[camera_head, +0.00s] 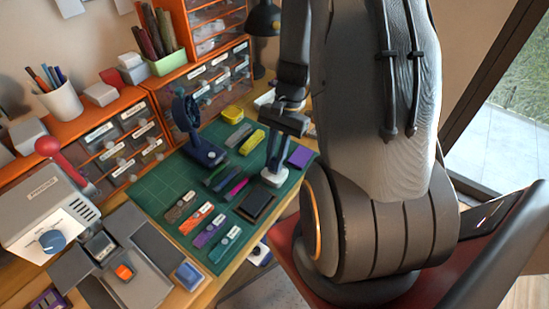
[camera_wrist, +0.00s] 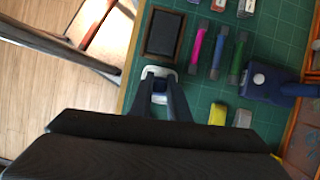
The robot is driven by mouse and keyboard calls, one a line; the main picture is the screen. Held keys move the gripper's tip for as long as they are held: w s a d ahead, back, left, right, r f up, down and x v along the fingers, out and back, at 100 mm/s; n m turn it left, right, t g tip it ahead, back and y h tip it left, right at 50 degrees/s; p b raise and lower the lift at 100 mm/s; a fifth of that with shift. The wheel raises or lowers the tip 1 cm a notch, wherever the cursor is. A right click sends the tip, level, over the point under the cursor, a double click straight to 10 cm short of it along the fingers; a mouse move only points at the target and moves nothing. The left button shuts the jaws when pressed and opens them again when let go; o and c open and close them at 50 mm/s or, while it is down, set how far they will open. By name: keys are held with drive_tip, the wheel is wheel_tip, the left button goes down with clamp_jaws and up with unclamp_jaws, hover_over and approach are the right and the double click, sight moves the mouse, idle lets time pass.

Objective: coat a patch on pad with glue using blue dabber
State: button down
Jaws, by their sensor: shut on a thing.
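A dark rectangular pad (camera_head: 256,206) in a brown frame lies flat on the green mat, just beyond the dabber in the wrist view (camera_wrist: 164,33). No glue is visible on it.
The green cutting mat (camera_head: 152,196) holds pink, blue and green sticks, labelled cord bundles (camera_head: 203,218) and a dark blue stand (camera_head: 205,152). A purple square (camera_head: 300,157) lies right of my gripper. Orange drawer units (camera_head: 128,140) stand behind. The table edge is close to the pad.

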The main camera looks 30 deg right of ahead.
sight(275, 159)
drive_tip(key=shift+f, duration=0.6)
idle(2.0)
drive_tip(key=shift+r, duration=0.1)
wheel_tip(275, 159, up, 7)
drive_tip(key=p, duration=0.6)
drive_tip(key=shift+s, duration=0.1)
idle(0.9)
